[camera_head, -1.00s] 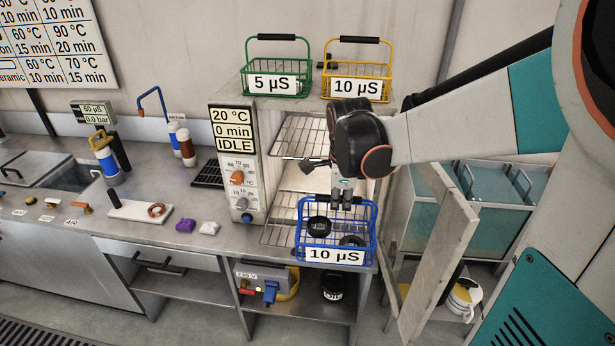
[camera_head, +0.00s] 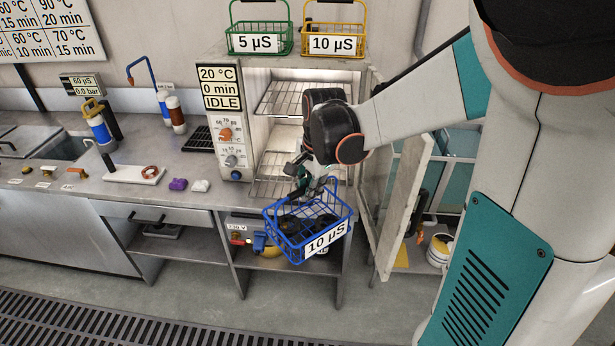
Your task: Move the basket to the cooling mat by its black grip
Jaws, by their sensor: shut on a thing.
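The blue wire basket (camera_head: 282,228) with a "10 µS" label hangs in front of the counter edge, below the open oven. It is tilted, with its right side turned toward me, and dark parts lie inside it. My gripper (camera_head: 318,186) is shut at the basket's top, on its grip; the fingers and the arm hide most of the grip. A black ribbed mat (camera_head: 199,139), which looks like the cooling mat, lies on the counter left of the oven.
The oven (camera_head: 219,125) reads 20 °C and IDLE; its door (camera_head: 404,205) stands open at the right, close to my arm. A green basket (camera_head: 259,27) and a yellow basket (camera_head: 334,28) stand on top. Purple and white lumps lie on the counter.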

